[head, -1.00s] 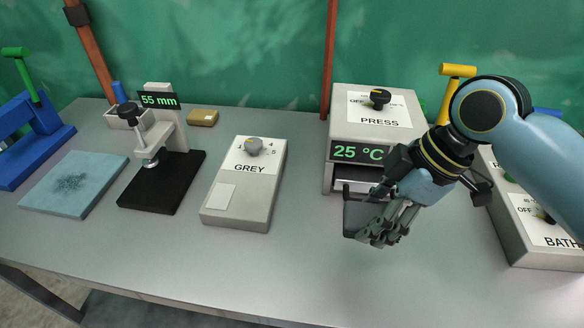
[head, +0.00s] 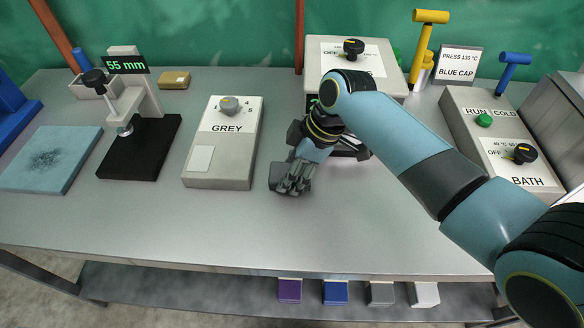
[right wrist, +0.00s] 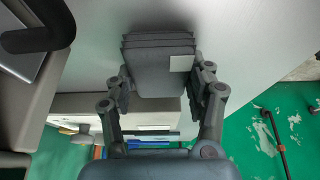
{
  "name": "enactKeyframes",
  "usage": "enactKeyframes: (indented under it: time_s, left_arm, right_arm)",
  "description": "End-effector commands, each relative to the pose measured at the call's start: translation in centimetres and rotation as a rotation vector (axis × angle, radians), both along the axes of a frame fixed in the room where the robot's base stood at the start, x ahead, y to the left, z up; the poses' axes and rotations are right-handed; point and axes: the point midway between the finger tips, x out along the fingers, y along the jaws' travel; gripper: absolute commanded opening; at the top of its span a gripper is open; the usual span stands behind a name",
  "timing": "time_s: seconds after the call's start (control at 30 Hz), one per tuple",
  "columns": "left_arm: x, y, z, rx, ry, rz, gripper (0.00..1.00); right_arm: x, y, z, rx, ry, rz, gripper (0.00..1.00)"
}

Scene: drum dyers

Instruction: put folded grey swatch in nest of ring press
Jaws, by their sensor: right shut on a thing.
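My right gripper (head: 292,180) is shut on the folded grey swatch (right wrist: 158,70). The swatch is dark grey, in several layers with a small white label, and sits between the fingertips in the right wrist view. In the head view the fingers hide most of it; they are above the table, right of the GREY box. No part is labelled as a ring press. A screw-topped stand with a 55 mm display (head: 126,65) rises from a black base (head: 140,150) at left. A PRESS box (head: 325,60) stands behind my arm, which partly hides it. My left gripper is not in view.
The GREY box (head: 230,135) stands just left of my right gripper. A light-blue pad (head: 50,158) lies at far left, beside a blue device (head: 10,105). A BATH box (head: 500,135) stands at right. The front middle of the table (head: 270,230) is clear.

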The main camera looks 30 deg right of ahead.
Motion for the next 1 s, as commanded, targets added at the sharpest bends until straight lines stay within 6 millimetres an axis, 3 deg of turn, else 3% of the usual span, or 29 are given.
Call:
enactKeyframes:
  time_s: [0.33,0.37,0.5,0.8,1.0]
  left_arm:
    - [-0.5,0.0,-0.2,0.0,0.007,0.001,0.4]
    - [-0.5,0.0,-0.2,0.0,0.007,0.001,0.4]
    - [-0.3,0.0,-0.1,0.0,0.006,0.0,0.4]
    - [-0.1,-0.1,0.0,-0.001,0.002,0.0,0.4]
    - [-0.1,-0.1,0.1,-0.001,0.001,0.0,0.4]
  right_arm:
    - [0.0,0.0,-0.4,0.0,0.0,0.0,0.24]
    - [0.0,0.0,-0.3,0.0,0.0,0.0,0.57]
    - [0.0,0.0,-0.3,0.0,0.0,0.0,0.76]
    - [0.0,0.0,-0.1,0.001,-0.001,0.0,0.77]
    - [-0.5,-0.9,2.3,-0.001,-0.003,0.0,0.77]
